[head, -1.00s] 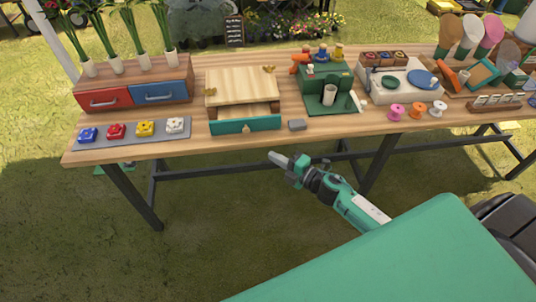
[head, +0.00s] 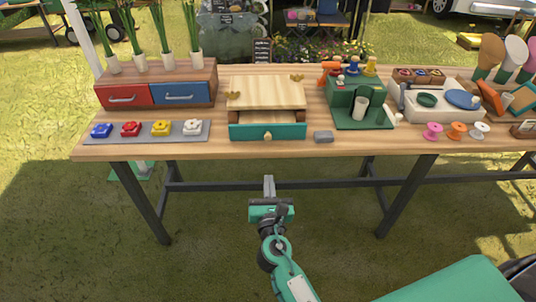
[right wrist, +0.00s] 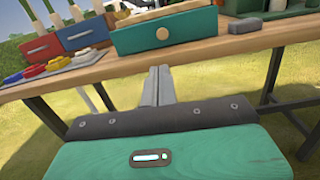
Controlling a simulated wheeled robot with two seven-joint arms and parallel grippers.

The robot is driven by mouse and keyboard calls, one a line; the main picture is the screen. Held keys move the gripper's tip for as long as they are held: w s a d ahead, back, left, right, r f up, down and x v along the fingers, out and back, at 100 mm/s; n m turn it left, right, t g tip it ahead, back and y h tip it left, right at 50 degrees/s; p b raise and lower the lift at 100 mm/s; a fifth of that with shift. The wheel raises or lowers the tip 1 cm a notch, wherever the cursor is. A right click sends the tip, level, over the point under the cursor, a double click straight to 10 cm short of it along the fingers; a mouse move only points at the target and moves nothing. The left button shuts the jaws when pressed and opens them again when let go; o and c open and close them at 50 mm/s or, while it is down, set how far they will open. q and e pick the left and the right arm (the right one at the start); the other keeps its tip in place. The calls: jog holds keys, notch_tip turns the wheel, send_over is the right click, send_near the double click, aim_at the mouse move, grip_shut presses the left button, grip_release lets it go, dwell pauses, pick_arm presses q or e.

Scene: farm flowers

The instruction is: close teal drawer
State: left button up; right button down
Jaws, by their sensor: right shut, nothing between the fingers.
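The teal drawer (head: 267,132) sits in a small light wooden cabinet (head: 266,92) on the table. It is pulled out toward me, and its open inside shows behind the teal front. The drawer front with its round wooden knob also shows in the right wrist view (right wrist: 165,32). My right gripper (head: 269,183) is shut and empty, in front of and below the table's front edge, roughly in line with the drawer and apart from it. Its closed fingers point toward the drawer in the right wrist view (right wrist: 158,84). My left gripper is not in view.
A grey block (head: 323,137) lies right of the drawer. Left are a grey strip (head: 110,138) with several colored flower-shaped pieces and a red-and-blue drawer unit (head: 212,80). A green stand (head: 362,122) is at right. The table edge (head: 230,153) lies between my gripper and the drawer.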

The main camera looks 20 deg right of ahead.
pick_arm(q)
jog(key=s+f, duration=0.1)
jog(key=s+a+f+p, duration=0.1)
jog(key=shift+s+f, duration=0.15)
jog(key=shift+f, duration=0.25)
pick_arm(e)
send_near(268, 139)
jog(key=shift+h, duration=0.3)
jog(key=x, duration=0.6)
jog(key=shift+w, duration=0.45)
jog(key=x, duration=0.3)
jog(key=shift+f, duration=0.15)
jog(key=shift+w+d, duration=0.1)
jog(key=shift+w, duration=0.4)
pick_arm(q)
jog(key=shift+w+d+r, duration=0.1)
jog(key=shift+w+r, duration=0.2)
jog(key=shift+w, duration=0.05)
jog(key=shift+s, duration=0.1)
